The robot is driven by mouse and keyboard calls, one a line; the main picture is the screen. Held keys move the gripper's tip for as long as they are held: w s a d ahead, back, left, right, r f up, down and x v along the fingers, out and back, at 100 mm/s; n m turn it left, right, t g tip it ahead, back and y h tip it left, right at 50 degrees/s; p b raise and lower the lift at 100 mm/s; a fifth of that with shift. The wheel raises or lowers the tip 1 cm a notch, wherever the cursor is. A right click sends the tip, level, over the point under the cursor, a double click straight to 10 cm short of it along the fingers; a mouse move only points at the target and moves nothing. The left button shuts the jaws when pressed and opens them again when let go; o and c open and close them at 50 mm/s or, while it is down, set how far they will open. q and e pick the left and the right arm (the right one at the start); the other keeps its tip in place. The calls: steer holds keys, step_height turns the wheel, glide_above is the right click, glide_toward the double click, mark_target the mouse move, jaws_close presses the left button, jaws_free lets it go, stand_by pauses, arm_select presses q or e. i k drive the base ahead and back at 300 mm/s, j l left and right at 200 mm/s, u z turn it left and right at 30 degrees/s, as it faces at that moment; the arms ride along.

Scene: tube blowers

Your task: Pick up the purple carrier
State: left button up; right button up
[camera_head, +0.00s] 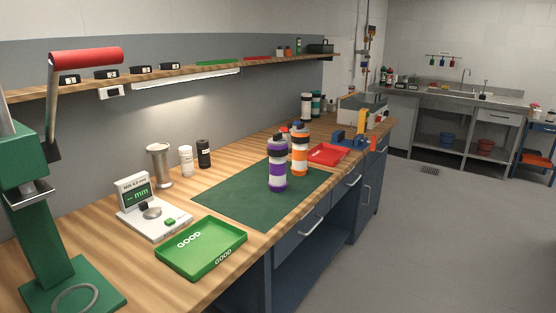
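The purple carrier (278,170) stands upright on the green mat (235,196) on the wooden workbench. It has a purple body with a pale band and dark parts near its top. An orange carrier (300,152) of like shape stands just behind it to the right, and the two partly overlap in view. Neither of my grippers shows in the head view.
A green tray marked GOOD (202,247) and a gauge with a display (150,208) sit left of the mat. A red tray (328,154) lies beyond it. A green press (45,220) stands at the near left. A shelf (200,74) runs above. Floor at right is clear.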

mark_target(277, 182)
steer(key=i+l+u, duration=0.1)
steer(key=i+l, duration=0.25)
steer(key=i+l+u, duration=0.15)
steer(key=i+l, duration=0.15)
steer(key=i+l+u, duration=0.1)
steer(key=i+l, duration=0.2)
steer(key=l, duration=0.15)
steer(key=i+l+u, duration=0.15)
steer(key=i+l, duration=0.15)
steer(key=l, duration=0.15)
steer(key=i+l+u, duration=0.1)
steer(key=i+l, duration=0.15)
steer(key=l, duration=0.2)
steer(key=i+l+u, duration=0.1)
steer(key=i+l, duration=0.15)
steer(key=l, duration=0.25)
steer(key=i+l+u, duration=0.15)
steer(key=l, duration=0.35)
steer(key=i+l+u, duration=0.1)
steer(key=i+l, duration=0.15)
steer(key=l, duration=0.25)
